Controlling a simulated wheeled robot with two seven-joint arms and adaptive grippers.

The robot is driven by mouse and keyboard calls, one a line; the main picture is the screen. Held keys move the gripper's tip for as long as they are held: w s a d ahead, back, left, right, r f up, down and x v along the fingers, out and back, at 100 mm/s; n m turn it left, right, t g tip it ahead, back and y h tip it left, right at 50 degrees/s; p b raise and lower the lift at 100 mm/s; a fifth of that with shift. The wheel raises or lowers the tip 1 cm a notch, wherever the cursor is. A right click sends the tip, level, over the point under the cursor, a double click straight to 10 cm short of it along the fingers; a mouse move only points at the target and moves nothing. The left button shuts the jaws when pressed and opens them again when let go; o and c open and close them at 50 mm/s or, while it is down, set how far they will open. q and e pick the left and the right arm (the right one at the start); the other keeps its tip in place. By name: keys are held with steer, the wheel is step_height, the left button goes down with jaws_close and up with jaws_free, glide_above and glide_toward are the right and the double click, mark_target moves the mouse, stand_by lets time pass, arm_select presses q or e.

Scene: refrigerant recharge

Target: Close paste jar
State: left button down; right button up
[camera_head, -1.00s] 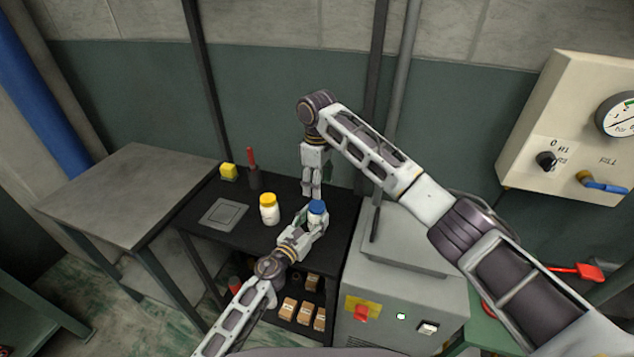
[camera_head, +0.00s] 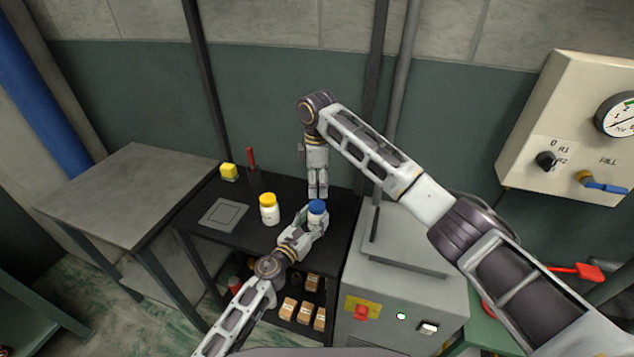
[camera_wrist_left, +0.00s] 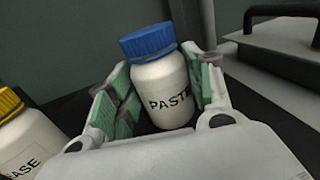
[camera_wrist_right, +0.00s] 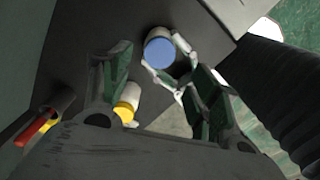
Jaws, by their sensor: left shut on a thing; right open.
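The paste jar (camera_wrist_left: 165,92) is white with a blue lid (camera_wrist_left: 148,42) and stands between the fingers of my left gripper (camera_wrist_left: 160,95), which is shut on it. In the head view the blue lid (camera_head: 317,207) sits on top of the jar, at the right part of the black bench. Whether the lid is tight cannot be told. My right gripper (camera_head: 318,196) points down just above and behind the lid, open and empty. In the right wrist view the lid (camera_wrist_right: 159,52) shows beyond the open fingers (camera_wrist_right: 160,85).
A white jar with a yellow lid (camera_head: 269,211) stands left of the paste jar on the black bench (camera_head: 195,215). A grey machine (camera_head: 405,265) stands close on the right.

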mark_target(317, 204)
steer(key=shift+f, duration=4)
steer(key=c, duration=1)
steer(key=m, duration=0.5)
steer(key=shift+m, duration=0.3)
steer(key=shift+c, duration=0.2)
steer(key=m, duration=0.6)
steer(key=shift+a, duration=0.1)
steer(key=o, duration=1.1)
